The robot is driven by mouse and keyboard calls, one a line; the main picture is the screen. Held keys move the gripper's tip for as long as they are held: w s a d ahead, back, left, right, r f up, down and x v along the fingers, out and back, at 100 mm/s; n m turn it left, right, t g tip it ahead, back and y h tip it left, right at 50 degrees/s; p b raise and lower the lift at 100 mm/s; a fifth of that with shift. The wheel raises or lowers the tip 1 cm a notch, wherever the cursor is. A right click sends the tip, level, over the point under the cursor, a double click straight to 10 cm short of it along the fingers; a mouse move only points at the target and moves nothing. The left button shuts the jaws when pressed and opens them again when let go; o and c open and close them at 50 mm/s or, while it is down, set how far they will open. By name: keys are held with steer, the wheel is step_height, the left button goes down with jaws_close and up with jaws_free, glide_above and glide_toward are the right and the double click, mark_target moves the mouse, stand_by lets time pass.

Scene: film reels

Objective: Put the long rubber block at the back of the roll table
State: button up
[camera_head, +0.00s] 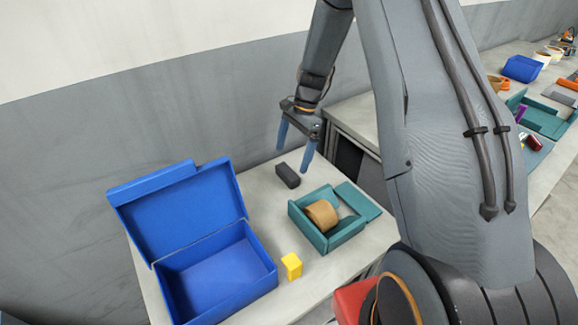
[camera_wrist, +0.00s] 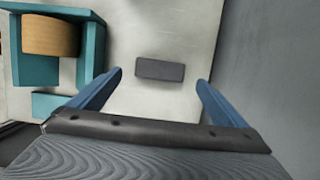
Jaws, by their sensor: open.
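The long rubber block (camera_head: 287,175) is a dark grey bar lying on the light table (camera_head: 262,187), near its wall-side edge. In the wrist view the block (camera_wrist: 160,69) lies flat between and beyond the fingertips. My gripper (camera_head: 294,158) is open and empty, with its blue fingers pointing down above the table near the block. In the wrist view my gripper (camera_wrist: 160,78) has its two fingers spread wider than the block. Neither finger appears to touch it.
A teal tray (camera_head: 323,243) holding a tan roll (camera_head: 322,214) stands right of the block. A blue open box (camera_head: 215,285) and a yellow block (camera_head: 291,266) are nearer the front. The grey wall (camera_head: 60,170) rises behind. Another table with objects is at far right.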

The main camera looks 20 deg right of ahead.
steer(key=s+b+v, duration=0.1)
steer(key=v, duration=0.5)
steer(key=s+a+r+n+t+h, duration=0.1)
steer(key=s+r+n, duration=0.2)
steer(key=s+n, duration=0.4)
steer(key=s+a+r+n+h, duration=0.2)
steer(key=s+n, duration=0.5)
steer(key=s, duration=1.1)
steer(key=shift+s+a+r+n+t, duration=0.15)
steer(key=shift+a+r+n+t, duration=0.15)
steer(key=shift+r+t, duration=0.1)
